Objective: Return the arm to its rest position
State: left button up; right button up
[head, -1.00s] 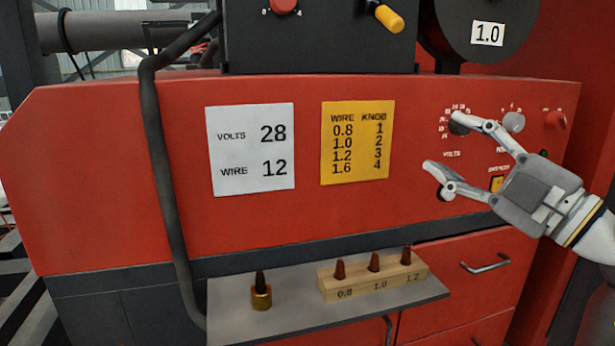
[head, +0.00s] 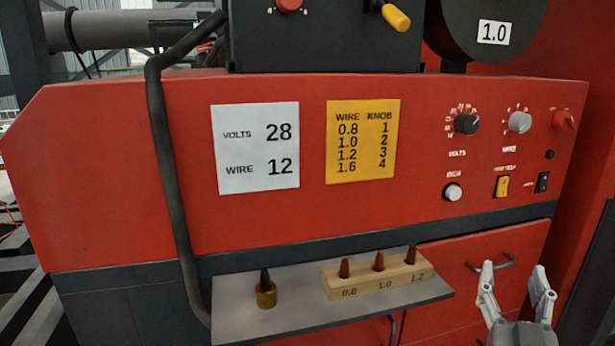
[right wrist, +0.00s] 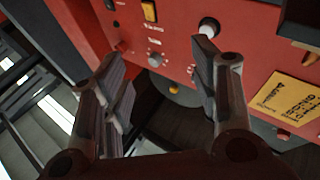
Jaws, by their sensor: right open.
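My right gripper (head: 513,285) is low at the right of the head view, in front of the red drawers. Its two fingers are apart and nothing is between them. In the right wrist view my right gripper (right wrist: 160,90) also shows open fingers, with the red panel beyond them. The red machine's panel (head: 420,215) carries a black volts knob (head: 467,124), a grey wire knob (head: 520,122), a white round button (head: 453,192) and a yellow switch (head: 503,187). My left gripper is not in view.
A grey shelf (head: 225,318) juts out below the panel. It holds a brass-based tip (head: 266,290) and a wooden block (head: 350,287) with brown tips. A drawer handle (head: 492,264) is just behind my right gripper. A dark hose (head: 165,170) runs down the left.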

notch_tip(320, 180, down, 14)
jog(key=s+g+y, duration=0.2)
jog(key=g, duration=0.3)
jog(key=s+a+f+n+g+y, duration=0.25)
jog(key=s+a+f+g, duration=0.35)
jog(key=s+f, duration=0.5)
jog(key=s+a+f+n+g+y, duration=0.25)
jog(key=s+a+f+g, duration=0.35)
jog(key=s+f, duration=0.5)
notch_tip(320, 180, down, 28)
jog(key=s+g, duration=0.1)
jog(key=s+d+f, duration=0.1)
jog(key=s+f, duration=0.6)
jog(key=s, duration=0.1)
jog(key=s+d+f+g, duration=0.1)
jog(key=s+d+f, duration=0.1)
jog(key=s+f, duration=0.4)
jog(key=shift+s+d+f, duration=0.25)
jog(key=shift+s+f, duration=0.15)
jog(key=shift+s, duration=0.6)
jog(key=shift+r, duration=0.1)
